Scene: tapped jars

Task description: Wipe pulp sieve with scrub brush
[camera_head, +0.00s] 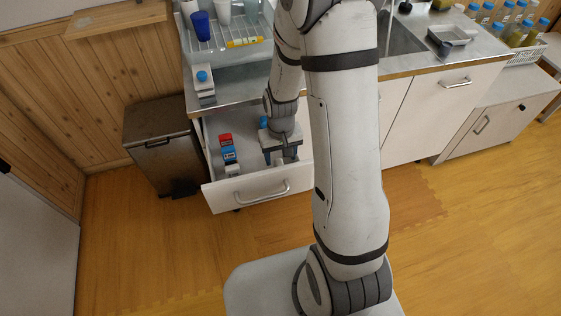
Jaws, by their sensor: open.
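My gripper (283,158) is open and points down into the pulled-out drawer (250,192) under the counter. A small white thing shows near its fingertips, too small to make out. To its left in the drawer lie a red thing (225,139) and a blue-and-white thing (230,156). A blue thing (264,122) shows behind the gripper. I cannot tell whether any of these is the scrub brush. A grey, shallow, square-looking thing (452,34) with a dark part sits on the counter right of the sink; it may be the pulp sieve, but I cannot be sure.
A drying rack (230,45) with cups stands on the counter at the left. A white bottle with a blue cap (203,84) stands at the counter's front edge. A dark bin (160,145) stands left of the drawer. Bottles crowd the far right. The floor in front is clear.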

